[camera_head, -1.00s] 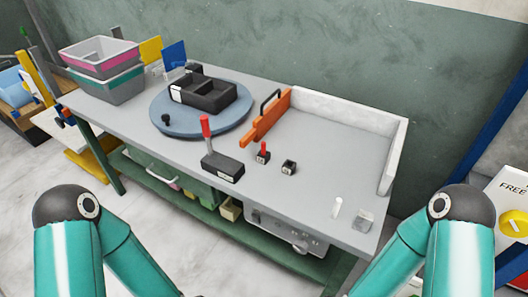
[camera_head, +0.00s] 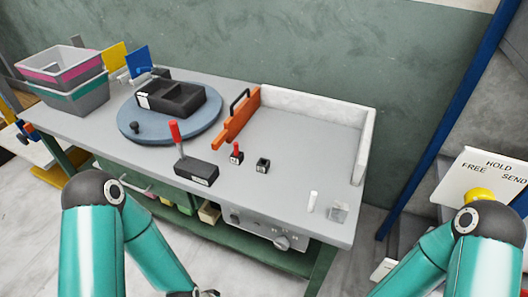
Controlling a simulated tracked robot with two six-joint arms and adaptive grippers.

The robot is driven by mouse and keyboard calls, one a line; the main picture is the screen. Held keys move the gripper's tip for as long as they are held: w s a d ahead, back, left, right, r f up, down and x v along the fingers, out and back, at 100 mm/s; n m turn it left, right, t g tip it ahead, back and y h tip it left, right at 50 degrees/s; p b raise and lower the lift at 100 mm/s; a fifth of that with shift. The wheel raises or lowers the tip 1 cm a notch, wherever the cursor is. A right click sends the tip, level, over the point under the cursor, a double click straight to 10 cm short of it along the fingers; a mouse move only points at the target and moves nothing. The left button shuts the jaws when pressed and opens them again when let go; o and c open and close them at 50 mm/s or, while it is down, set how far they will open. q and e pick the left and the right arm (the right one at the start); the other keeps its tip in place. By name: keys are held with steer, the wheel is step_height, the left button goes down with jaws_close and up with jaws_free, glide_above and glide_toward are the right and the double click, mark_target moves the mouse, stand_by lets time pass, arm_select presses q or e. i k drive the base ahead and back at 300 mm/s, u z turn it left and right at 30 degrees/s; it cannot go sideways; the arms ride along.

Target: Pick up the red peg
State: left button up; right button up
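My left gripper (camera_head: 206,293) barely shows at the bottom edge, below and in front of the bench, well away from the peg. Its fingers are cut off, so I cannot tell how it stands. My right arm comes in at the lower right, and its gripper is out of view.
A black box (camera_head: 196,171) with a taller red handle (camera_head: 175,132) stands left of the peg. An orange fence (camera_head: 237,118) with a black handle is behind. A blue turntable (camera_head: 130,120) holds a black tray. A white cylinder (camera_head: 313,202) and clear cube (camera_head: 339,212) sit right.

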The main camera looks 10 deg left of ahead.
mark_target(235, 144)
steer(key=u, duration=1.7)
steer(key=i, duration=0.1)
steer(key=z, duration=2.75)
steer(key=k, duration=1)
steer(key=u, duration=3.35)
steer(key=k, duration=0.1)
steer(key=z, duration=1.8)
steer(key=i, duration=1.25)
steer(key=z, duration=0.05)
